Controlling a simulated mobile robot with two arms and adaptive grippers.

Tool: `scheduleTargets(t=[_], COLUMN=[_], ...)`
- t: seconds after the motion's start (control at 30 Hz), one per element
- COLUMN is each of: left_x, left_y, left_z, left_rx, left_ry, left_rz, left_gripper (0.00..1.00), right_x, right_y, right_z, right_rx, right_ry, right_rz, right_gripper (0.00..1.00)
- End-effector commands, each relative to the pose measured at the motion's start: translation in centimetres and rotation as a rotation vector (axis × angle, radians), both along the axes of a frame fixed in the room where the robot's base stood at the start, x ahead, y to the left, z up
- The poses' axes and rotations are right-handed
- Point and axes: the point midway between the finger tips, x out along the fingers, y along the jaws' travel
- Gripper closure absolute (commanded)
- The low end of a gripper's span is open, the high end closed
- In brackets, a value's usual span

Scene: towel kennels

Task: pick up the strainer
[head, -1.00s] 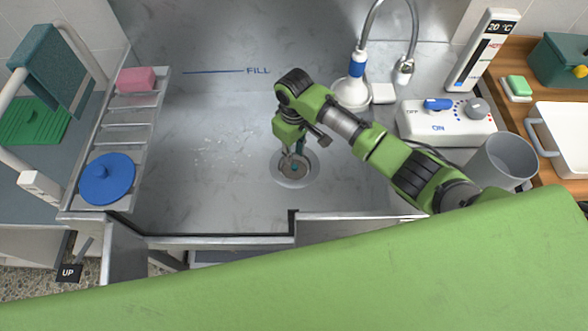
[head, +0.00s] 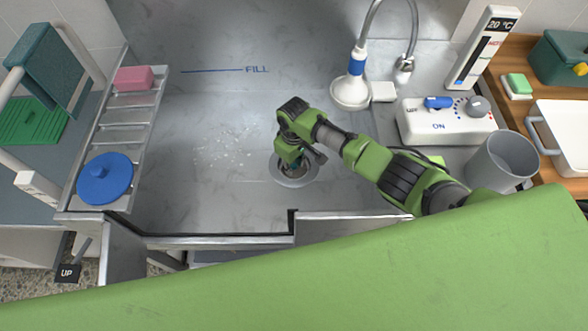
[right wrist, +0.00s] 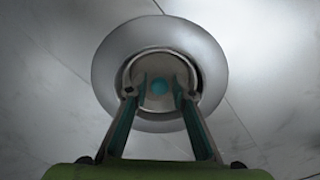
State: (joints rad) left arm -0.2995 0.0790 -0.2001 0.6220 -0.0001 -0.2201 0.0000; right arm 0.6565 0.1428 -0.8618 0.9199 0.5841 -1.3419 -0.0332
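The strainer (right wrist: 159,66) is a round grey disc with a small teal knob at its middle, seen in the right wrist view. It sits in the round metal drain ring (right wrist: 213,60) in the tub floor. My right gripper (right wrist: 159,91) points down over it, open, with one finger on each side of the knob and a visible gap to the knob. In the head view my right gripper (head: 292,166) hides most of the strainer, and the drain ring (head: 293,180) shows around it. My left gripper is not in view.
The grey tub floor (head: 220,195) around the drain is clear except for pale crumbs (head: 224,150). A rack (head: 125,116) with a blue lid (head: 105,178) and pink sponge (head: 136,78) is at left. A shower head (head: 351,92), control box (head: 445,122) and grey cup (head: 502,160) are at right.

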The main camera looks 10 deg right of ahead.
Motion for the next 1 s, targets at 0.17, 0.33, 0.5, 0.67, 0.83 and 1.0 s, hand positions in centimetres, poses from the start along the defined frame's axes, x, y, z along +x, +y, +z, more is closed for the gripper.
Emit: scheduleTargets(t=[0.17, 0.33, 0.5, 0.67, 0.83, 1.0], left_x=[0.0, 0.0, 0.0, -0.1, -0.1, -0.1], left_y=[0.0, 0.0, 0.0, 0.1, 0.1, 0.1], left_z=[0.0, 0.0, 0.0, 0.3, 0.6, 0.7], left_rx=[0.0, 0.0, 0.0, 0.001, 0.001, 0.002], left_ry=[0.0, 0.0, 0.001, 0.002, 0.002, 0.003], left_rz=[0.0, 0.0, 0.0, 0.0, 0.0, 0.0], left_gripper=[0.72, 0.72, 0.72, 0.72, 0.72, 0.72], right_x=[0.0, 0.0, 0.0, 0.1, 0.1, 0.1], right_y=[0.0, 0.0, 0.0, 0.0, 0.0, 0.0], right_z=[0.0, 0.1, 0.1, 1.5, 4.5, 7.6], right_rx=[0.0, 0.0, 0.0, 0.002, 0.001, 0.001], right_ry=[0.0, 0.0, 0.0, -0.002, -0.004, -0.003], right_rz=[0.0, 0.0, 0.0, 0.0, 0.001, 0.001], right_gripper=[0.99, 1.0, 1.0, 1.0, 1.0, 1.0])
